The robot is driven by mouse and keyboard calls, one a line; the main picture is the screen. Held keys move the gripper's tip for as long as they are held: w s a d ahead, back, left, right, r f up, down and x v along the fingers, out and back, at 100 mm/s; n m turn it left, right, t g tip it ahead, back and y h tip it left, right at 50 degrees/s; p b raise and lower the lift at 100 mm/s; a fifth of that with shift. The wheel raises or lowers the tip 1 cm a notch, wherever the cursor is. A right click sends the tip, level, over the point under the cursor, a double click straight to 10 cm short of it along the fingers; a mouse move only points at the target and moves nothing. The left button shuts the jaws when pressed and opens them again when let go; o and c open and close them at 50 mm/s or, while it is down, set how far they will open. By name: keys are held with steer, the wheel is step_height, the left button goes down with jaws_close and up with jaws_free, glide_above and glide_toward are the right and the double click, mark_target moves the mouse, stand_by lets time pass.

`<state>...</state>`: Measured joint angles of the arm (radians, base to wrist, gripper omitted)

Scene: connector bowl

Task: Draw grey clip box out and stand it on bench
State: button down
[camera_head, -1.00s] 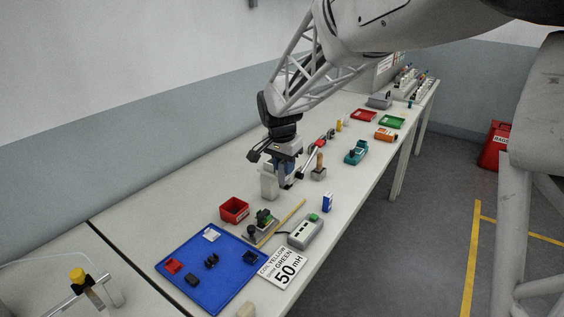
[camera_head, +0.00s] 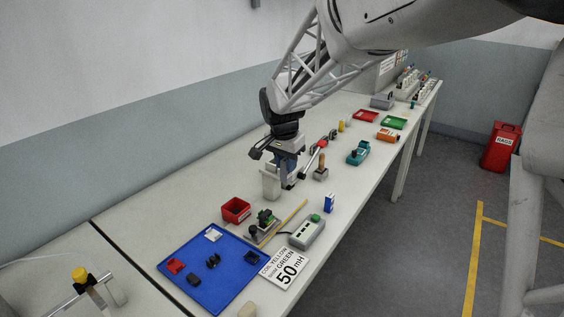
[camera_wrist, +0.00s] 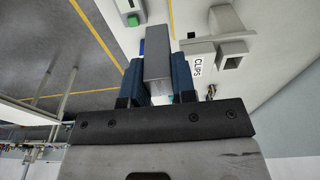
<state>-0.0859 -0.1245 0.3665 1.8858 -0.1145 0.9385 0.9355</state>
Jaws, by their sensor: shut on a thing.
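My gripper (camera_wrist: 157,80) is shut on the grey clip box (camera_wrist: 157,52), a plain oblong block between its two blue fingers. In the head view my gripper (camera_head: 289,182) is low over the middle of the bench (camera_head: 240,160), just right of a cream holder (camera_head: 270,185). The holder also shows in the wrist view (camera_wrist: 228,22), with a CLIPS label and a squarish opening. The box appears beside the holder there, with a gap between them. The box is hard to make out in the head view, and I cannot tell if it touches the bench.
A red bin (camera_head: 236,209), a blue tray (camera_head: 225,285) with small parts and a grey device (camera_head: 307,232) stand nearer. A small blue box (camera_head: 329,203) and a wooden-handled stamp (camera_head: 321,168) are to the right. Bare bench lies left of the holder.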

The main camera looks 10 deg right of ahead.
steer(key=shift+r, duration=2.1)
steer(key=shift+w, duration=0.1)
steer(key=shift+w, duration=0.45)
steer(key=w+d+f, duration=0.3)
steer(key=w+f, duration=0.1)
steer(key=w, duration=0.9)
steer(key=w+d+f, duration=0.4)
steer(key=w+f, duration=0.1)
steer(key=w, duration=0.7)
steer(key=w+d+f, duration=0.3)
steer(key=w+f, duration=0.1)
steer(key=w, duration=0.9)
steer(key=shift+w+d+f, duration=0.3)
steer(key=shift+d+f, duration=0.05)
step_height(320, 180, down, 6)
steer(key=shift+f, duration=0.15)
